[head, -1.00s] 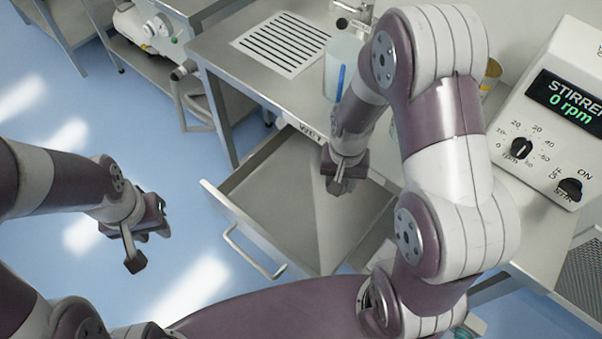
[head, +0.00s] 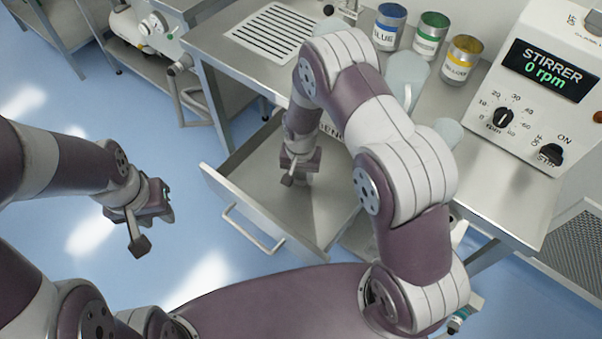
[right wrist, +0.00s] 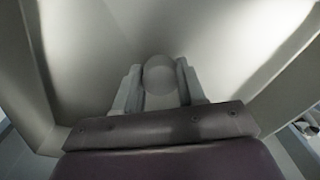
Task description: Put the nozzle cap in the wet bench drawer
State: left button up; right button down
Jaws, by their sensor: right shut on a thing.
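The wet bench drawer (head: 232,195) stands pulled out from under the bench in the head view, with its handle facing front left. My right gripper (head: 288,181) points down over the drawer's inside. In the right wrist view, my right gripper (right wrist: 159,88) is shut on a round, pale grey thing, which looks like the nozzle cap (right wrist: 159,72). The grey drawer floor and walls lie beyond it. In the head view the cap cannot be made out at the fingertips. My left gripper (head: 150,228) hangs over the floor left of the drawer; its jaw opening is unclear.
The bench top (head: 455,135) carries a stirrer box (head: 535,85), blue (head: 388,27), green (head: 430,35) and yellow (head: 461,60) labelled cans, and pale cylindrical vessels. The drawer floor looks bare where visible. Blue floor is free to the left.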

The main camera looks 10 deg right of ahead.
aim_at(297, 175)
jog(key=shift+w+a+f, duration=0.2)
jog(key=shift+a+f, duration=0.05)
jog(key=c, duration=0.7)
grip_release()
jog(key=shift+w+a, duration=0.2)
jog(key=shift+a, duration=0.1)
jog(key=shift+o, duration=0.2)
jog(key=shift+s+d, duration=0.25)
jog(key=shift+s, duration=0.05)
jog(key=shift+s+r, duration=0.15)
jog(key=shift+r, duration=0.1)
notch_tip(297, 175, up, 9)
jog(key=shift+a+r, duration=0.1)
jog(key=shift+a, duration=0.05)
jog(key=s+d+r+n+t, duration=0.1)
jog(key=s+d+r+n, duration=0.3)
jog(key=s+r, duration=0.6)
jog(key=shift+s+d+r+n, duration=0.35)
jog(key=shift+s+d, duration=0.6)
jog(key=shift+s, duration=0.55)
